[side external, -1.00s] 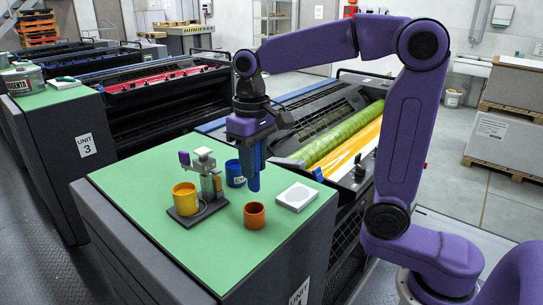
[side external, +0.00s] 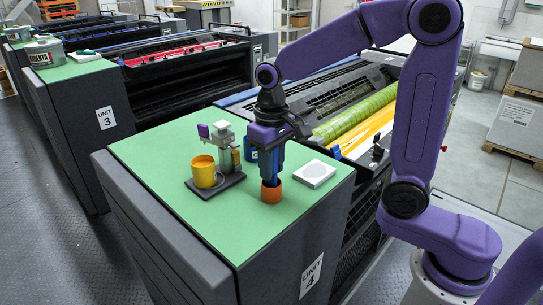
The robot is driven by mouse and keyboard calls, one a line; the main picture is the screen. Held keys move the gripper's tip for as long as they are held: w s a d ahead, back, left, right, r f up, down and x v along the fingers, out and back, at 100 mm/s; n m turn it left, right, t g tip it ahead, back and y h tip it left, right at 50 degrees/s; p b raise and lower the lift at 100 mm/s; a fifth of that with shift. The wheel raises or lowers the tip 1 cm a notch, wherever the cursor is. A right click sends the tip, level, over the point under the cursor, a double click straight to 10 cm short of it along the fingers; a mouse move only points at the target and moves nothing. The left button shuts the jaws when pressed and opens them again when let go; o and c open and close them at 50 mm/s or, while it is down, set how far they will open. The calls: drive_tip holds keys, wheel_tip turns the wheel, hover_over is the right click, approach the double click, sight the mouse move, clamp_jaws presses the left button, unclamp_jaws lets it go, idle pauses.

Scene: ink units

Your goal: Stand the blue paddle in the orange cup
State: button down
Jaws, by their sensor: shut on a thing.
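The orange cup (side external: 271,193) stands upright on the green top, right of the yellow cup's stand. My gripper (side external: 269,165) points down directly above it, shut on the blue paddle (side external: 270,180). The paddle is upright and its lower end is inside the cup's mouth. The cup's wall hides the tip, so I cannot tell whether it touches the bottom. The gripper hides much of the paddle's upper part.
A yellow cup (side external: 204,173) sits on a dark stand (side external: 228,182) with a grey post and purple block, left of the gripper. A blue cup (side external: 253,153) stands close behind the gripper, partly hidden. A white square block (side external: 314,174) lies to the right. The front green surface (side external: 235,225) is clear.

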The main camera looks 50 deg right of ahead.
drive_tip(key=shift+f, duration=0.25)
drive_tip(key=c, duration=0.8)
unclamp_jaws()
wheel_tip(320, 180, up, 18)
drive_tip(key=shift+f, duration=0.25)
drive_tip(key=s+d+f+n, duration=0.2)
drive_tip(key=s+f+n, duration=0.4)
drive_tip(key=s+f, duration=0.3)
drive_tip(key=s+d+f+n, duration=0.3)
drive_tip(key=s+f+n, duration=0.3)
drive_tip(key=s+f, duration=0.4)
drive_tip(key=s, duration=0.3)
drive_tip(key=shift+s+f, duration=0.2)
drive_tip(key=shift+s, duration=0.15)
